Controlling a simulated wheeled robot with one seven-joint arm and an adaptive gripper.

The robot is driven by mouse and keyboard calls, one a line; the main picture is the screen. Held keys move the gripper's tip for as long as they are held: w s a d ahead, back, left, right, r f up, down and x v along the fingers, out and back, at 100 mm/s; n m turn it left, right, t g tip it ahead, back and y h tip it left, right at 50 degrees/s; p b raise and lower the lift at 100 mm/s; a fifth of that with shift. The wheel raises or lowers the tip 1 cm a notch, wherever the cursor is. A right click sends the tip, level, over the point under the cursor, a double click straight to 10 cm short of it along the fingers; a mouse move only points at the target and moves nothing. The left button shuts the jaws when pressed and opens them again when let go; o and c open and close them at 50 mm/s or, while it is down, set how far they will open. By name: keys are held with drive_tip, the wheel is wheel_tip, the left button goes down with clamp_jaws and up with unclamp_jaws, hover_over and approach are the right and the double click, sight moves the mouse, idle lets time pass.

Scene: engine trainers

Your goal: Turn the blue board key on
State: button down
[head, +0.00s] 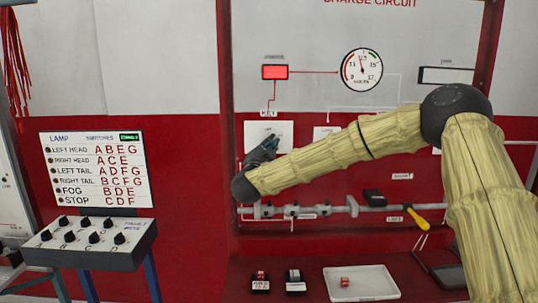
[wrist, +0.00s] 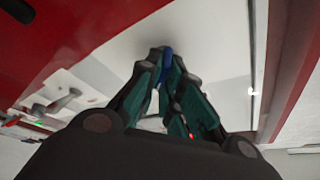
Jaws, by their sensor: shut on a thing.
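In the wrist view, the blue board key (wrist: 167,62) shows as a small dark blue piece between my fingertips, in front of a white plate (wrist: 205,30). My gripper (wrist: 165,72) has its green-lined fingers shut on it. In the head view, my gripper (head: 272,146) reaches the white plate (head: 256,131) low on the charge circuit board (head: 310,50). The fingers and my arm hide the key there, and I cannot tell its turn angle.
A red box (head: 275,72) and a round gauge (head: 361,70) are on the board above. A pipe with a yellow handle (head: 418,222) runs below. A switch box (head: 92,240) stands left. A white tray (head: 375,286) lies on the ledge.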

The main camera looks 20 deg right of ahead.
drive_tip(key=shift+d+r+m+g+h+b, duration=0.1)
drive_tip(key=shift+m+g+h+b, duration=0.3)
drive_tip(key=shift+m+b, duration=0.8)
drive_tip(key=shift+r+m, duration=0.1)
drive_tip(key=shift+m, duration=0.4)
drive_tip(key=c, duration=1.6)
unclamp_jaws()
drive_tip(key=shift+d, duration=0.15)
drive_tip(key=shift+f, duration=0.2)
drive_tip(key=v, duration=1.1)
drive_tip(key=shift+s+a+r, duration=0.2)
drive_tip(key=shift+s+a, duration=0.1)
drive_tip(key=shift+s, duration=0.1)
